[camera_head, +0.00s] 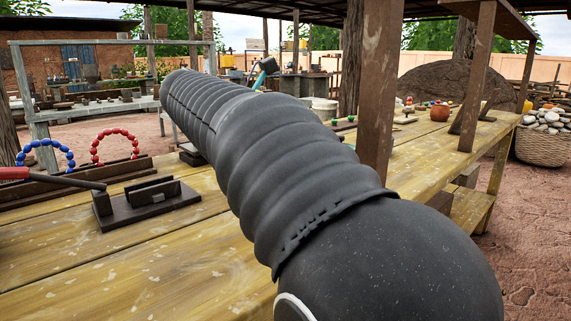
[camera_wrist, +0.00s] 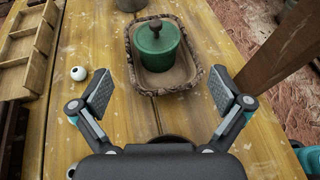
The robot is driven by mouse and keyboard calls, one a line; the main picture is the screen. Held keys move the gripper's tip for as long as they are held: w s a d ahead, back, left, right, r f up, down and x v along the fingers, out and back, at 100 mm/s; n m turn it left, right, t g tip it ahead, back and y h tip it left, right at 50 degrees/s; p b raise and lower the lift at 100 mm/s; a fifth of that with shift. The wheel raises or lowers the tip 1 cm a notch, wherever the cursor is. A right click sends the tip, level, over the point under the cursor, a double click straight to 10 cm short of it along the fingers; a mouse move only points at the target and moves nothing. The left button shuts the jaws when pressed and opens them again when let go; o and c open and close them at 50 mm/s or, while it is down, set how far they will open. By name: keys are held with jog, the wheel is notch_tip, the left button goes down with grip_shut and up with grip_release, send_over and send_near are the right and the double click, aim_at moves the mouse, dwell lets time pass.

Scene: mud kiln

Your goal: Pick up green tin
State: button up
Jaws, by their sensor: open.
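The green tin (camera_wrist: 157,46) is a round green pot with a lid and a dark knob. It stands upright in a brown rough-rimmed tray (camera_wrist: 195,73) on the wooden table, at the top middle of the wrist view. My gripper (camera_wrist: 161,92) is open and empty, its two padded fingers spread wide on either side below the tin. The fingers are apart from the tin. In the head view my dark arm (camera_head: 265,150) crosses the middle and hides the tin, the tray and my gripper.
A wooden compartment box (camera_wrist: 27,50) and a small white round object (camera_wrist: 78,73) lie left of the tray. A grey pot (camera_wrist: 130,4) stands beyond it. A wooden post (camera_wrist: 285,48) rises at the right. A dark metal holder (camera_head: 148,200) lies on the table (camera_head: 130,270).

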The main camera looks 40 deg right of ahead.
jog(key=b+x, duration=0.1)
jog(key=x, duration=0.5)
jog(key=shift+w+d+f, duration=0.1)
jog(key=shift+d+f, duration=0.05)
jog(key=shift+f, duration=0.1)
jog(key=shift+b+x, duration=0.8)
jog(key=shift+x, duration=2.15)
jog(key=shift+w+d+r, duration=0.1)
jog(key=shift+r, duration=0.05)
jog(key=c, duration=1.1)
